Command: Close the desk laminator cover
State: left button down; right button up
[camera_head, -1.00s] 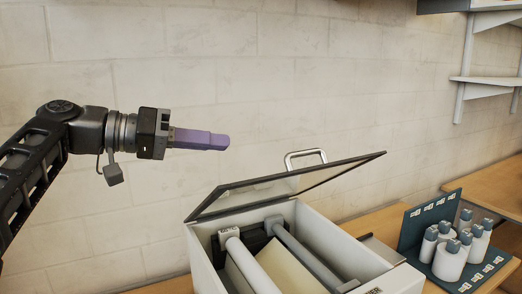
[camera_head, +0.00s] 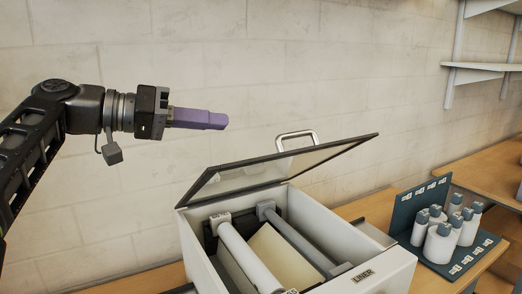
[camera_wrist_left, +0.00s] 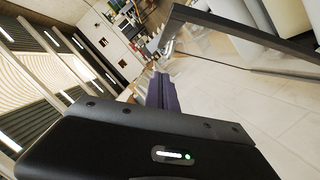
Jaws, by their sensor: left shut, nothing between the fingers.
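The desk laminator (camera_head: 330,262) is a white box on the wooden desk, with rollers and a cream sheet showing inside. Its dark-framed clear cover (camera_head: 250,178) stands open, tilted up over the box, with a metal handle (camera_head: 298,138) on its upper edge. My left gripper (camera_head: 222,121) has purple fingers that are shut and empty. It is to the left of the cover and a little higher than the handle, apart from both in the head view. My right gripper is not in view.
A dark green rack (camera_head: 405,222) with several white bottles (camera_head: 440,240) stands right of the laminator. Wall shelves (camera_head: 480,72) are at the upper right. A pale block wall (camera_head: 240,60) is behind. The space above the cover is clear.

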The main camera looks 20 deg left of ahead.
aim_at(262, 168)
pick_arm(q)
jog(key=w+d+f+b, duration=0.1)
jog(key=w+d+b, duration=0.1)
jog(key=b, duration=0.1)
jog(key=shift+f+b, duration=0.35)
jog(key=shift+f, duration=0.05)
jog(key=w+d+p, duration=0.1)
jog(key=d, duration=0.1)
jog(key=w+d+p, duration=0.1)
jog(key=w+d, duration=0.1)
jog(key=shift+w+r, duration=0.2)
jog(key=shift+w, duration=0.05)
jog(key=f, duration=0.1)
jog(key=s+d+f, duration=0.1)
jog(key=shift+s+d+f, duration=0.1)
jog(key=shift+d+f, duration=0.1)
jog(key=shift+f, duration=0.15)
jog(key=shift+s+d+f, duration=0.15)
jog(key=shift+d+f, duration=0.1)
jog(key=shift+f, duration=0.15)
